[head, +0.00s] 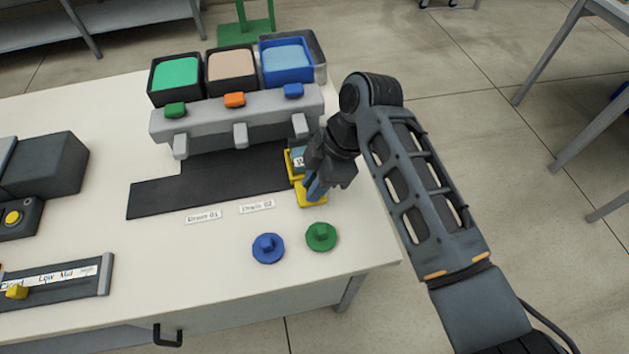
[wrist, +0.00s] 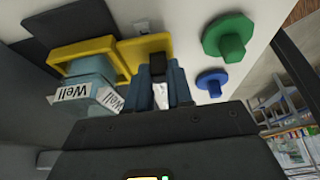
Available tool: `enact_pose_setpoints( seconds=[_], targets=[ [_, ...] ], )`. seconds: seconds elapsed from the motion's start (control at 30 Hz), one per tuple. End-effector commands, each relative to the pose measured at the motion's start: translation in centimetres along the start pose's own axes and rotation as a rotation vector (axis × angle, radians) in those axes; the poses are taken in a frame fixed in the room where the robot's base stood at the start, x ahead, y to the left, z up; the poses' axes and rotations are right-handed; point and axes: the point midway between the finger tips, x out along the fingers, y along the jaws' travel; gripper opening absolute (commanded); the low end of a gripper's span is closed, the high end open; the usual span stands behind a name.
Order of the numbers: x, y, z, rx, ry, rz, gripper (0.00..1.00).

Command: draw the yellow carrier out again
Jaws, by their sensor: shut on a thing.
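The yellow carrier (head: 309,197) is at the right end of the dark mat, near the rightmost spout of the grey dispenser. A pale blue container labelled "Well" (wrist: 92,72) sits in the carrier, and the carrier's yellow frame also shows in the wrist view (wrist: 80,50). In the wrist view the blue-grey fingers (wrist: 162,85) close over that handle. My gripper hides part of the carrier in the head view.
The grey dispenser (head: 220,120) carries green, tan and blue tanks, with coloured knobs in front. The dark mat (head: 165,197) stretches left. A blue knob (head: 268,248) and a green knob (head: 321,237) stand in front of the carrier. "Drain" labels lie before the mat.

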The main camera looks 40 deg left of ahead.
Motion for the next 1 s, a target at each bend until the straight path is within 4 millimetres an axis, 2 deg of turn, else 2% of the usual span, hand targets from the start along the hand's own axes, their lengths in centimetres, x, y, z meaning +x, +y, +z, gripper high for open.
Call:
enact_pose_setpoints(
  seconds=[0.17, 0.37, 0.57, 1.0],
  targets=[
    [0.1, 0.0, -0.4, -0.001, 0.000, 0.000, 0.00],
    [1.0, 0.0, -2.6, -0.004, 0.000, -0.001, 0.00],
    [2.8, 0.0, -7.0, -0.007, 0.001, -0.002, 0.00],
    [7.6, 0.0, -18.3, -0.008, 0.001, 0.000, 0.00]
  ],
)
